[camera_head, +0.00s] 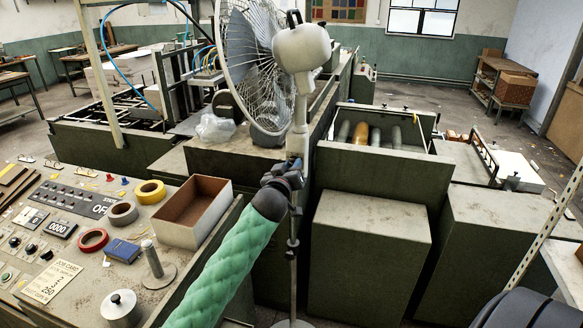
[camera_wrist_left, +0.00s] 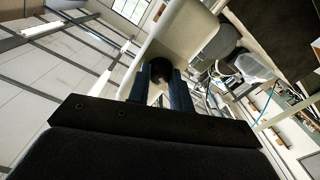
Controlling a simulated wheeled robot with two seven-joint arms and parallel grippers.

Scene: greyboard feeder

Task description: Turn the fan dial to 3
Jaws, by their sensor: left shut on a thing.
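A pedestal fan (camera_head: 303,48) stands in the middle of the head view, with a pale motor housing, a wire cage and a thin pole. My left gripper (camera_head: 292,165) comes up on a green-sleeved arm and meets the pole region just below the housing. In the left wrist view the pale housing (camera_wrist_left: 178,32) is close above the fingers. A dark round dial (camera_wrist_left: 160,68) sits between the two fingertips, and my left gripper (camera_wrist_left: 163,82) is shut on it. The dial's markings and setting cannot be read. My right gripper is out of view.
A control desk (camera_head: 75,222) on the left holds tape rolls, a blue booklet and an open box (camera_head: 193,210). Green machine cabinets (camera_head: 368,240) stand behind and right of the fan. Free floor (camera_head: 440,105) shows farther back.

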